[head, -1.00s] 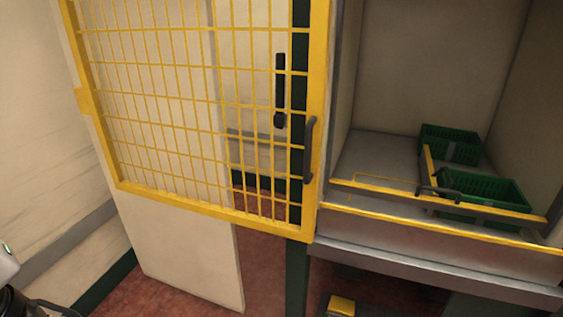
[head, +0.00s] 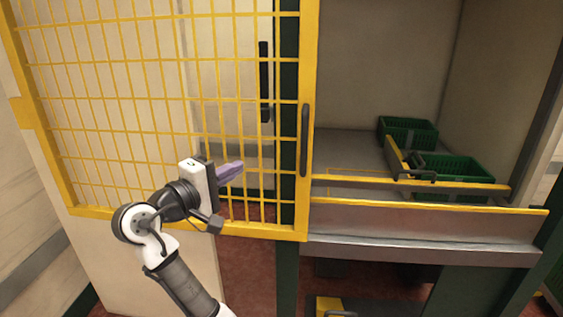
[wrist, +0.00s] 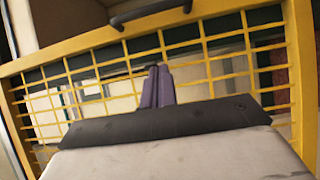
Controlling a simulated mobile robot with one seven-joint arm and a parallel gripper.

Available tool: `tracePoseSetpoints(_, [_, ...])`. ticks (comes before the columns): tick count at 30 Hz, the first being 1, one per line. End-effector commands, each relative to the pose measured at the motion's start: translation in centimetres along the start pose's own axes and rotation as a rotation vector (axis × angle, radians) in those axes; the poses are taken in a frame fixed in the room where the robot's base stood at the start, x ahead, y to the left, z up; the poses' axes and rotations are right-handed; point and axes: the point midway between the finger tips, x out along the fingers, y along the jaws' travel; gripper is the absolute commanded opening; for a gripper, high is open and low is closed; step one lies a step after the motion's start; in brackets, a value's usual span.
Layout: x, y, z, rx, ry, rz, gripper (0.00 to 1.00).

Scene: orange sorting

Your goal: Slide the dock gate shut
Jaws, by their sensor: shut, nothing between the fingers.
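The dock gate (head: 306,60) is a yellow frame with wire mesh, standing to the left of the dock opening, which is uncovered. Its dark vertical handle (head: 304,140) is on the gate's right-hand upright. In the wrist view the gate (wrist: 25,75) spans the picture and the handle (wrist: 150,12) shows at the top edge. My gripper (head: 241,167) has purple fingers and is shut and empty. It is in front of the mesh, left of the handle and apart from it. The fingers also show in the wrist view (wrist: 157,88), pressed together.
Green crates (head: 408,131) stand inside the dock opening on a grey floor. A yellow bar (head: 400,184) and a yellow-edged sill (head: 430,222) run across its lower front. A dark handle (head: 264,80) shows on a pale door behind the mesh. A yellow object (head: 330,306) is below.

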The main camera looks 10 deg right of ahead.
Motion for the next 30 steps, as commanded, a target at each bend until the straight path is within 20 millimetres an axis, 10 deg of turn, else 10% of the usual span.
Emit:
tracePoseSetpoints(19, [10.9,-0.4,1.5,-0.021,-0.049,-0.020,0.00])
tracePoseSetpoints(30, [13.2,-0.6,4.2,-0.019,-0.044,-0.019,0.00])
